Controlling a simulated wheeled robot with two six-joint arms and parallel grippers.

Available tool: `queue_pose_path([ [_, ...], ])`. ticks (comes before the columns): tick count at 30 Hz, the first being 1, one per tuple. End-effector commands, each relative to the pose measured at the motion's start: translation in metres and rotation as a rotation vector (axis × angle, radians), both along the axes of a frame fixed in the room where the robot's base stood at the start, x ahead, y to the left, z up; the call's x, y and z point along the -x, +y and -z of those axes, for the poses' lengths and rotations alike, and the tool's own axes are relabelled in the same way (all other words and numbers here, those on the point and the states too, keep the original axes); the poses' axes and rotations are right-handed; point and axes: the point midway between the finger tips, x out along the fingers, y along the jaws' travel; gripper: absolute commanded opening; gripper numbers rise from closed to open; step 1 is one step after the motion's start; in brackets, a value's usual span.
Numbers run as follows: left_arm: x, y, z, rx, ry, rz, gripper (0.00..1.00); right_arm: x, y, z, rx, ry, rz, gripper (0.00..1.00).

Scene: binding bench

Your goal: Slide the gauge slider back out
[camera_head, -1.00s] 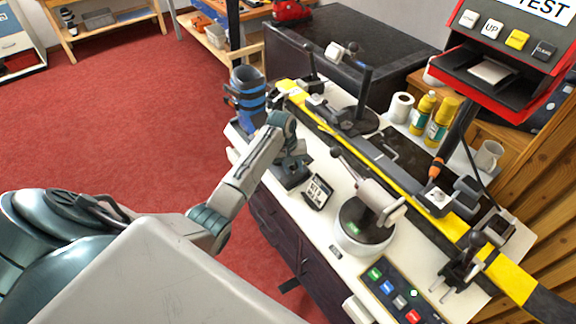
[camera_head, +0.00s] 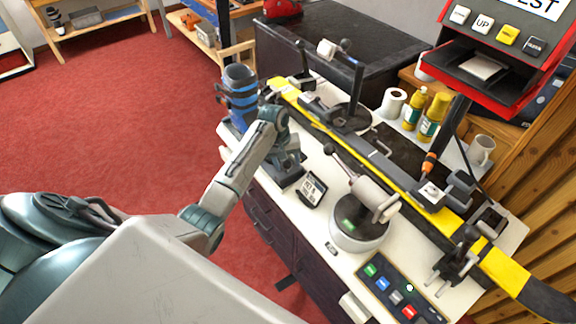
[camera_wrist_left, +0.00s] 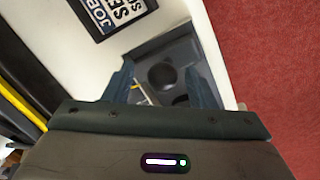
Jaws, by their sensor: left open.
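My left gripper (camera_head: 284,160) hangs over the near edge of the white bench, pointing down at a dark grey block (camera_head: 291,181). In the left wrist view, the open fingers of the left gripper (camera_wrist_left: 161,82) stand either side of a round black knob (camera_wrist_left: 161,74) on the dark grey block (camera_wrist_left: 182,50). The knob looks like part of the gauge slider, but I cannot tell for sure. No grip on it shows, and I cannot tell how far the fingertips are above it. My right gripper is not in view.
A blue-banded dark cylinder (camera_head: 240,95) is behind the arm. A round lever fixture (camera_head: 358,226), a button panel (camera_head: 391,287) and a yellow-edged rail (camera_head: 400,177) occupy the bench to the right. Open red floor lies left.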

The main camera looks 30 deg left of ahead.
Motion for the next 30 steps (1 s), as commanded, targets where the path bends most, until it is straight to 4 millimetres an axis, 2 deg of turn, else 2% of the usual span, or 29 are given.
queue_pose_path([
  [6,0.004,0.008,-0.043,-0.002,-0.005,0.001,0.51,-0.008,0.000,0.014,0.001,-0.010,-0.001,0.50],
  [13,0.008,0.013,-0.078,-0.001,-0.003,0.001,0.51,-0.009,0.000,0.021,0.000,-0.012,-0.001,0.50],
  [18,0.010,0.014,-0.088,0.000,0.000,0.001,0.51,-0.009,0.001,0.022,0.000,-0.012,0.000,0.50],
  [30,0.010,0.014,-0.088,0.000,0.001,0.001,0.51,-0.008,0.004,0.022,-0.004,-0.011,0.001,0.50],
])
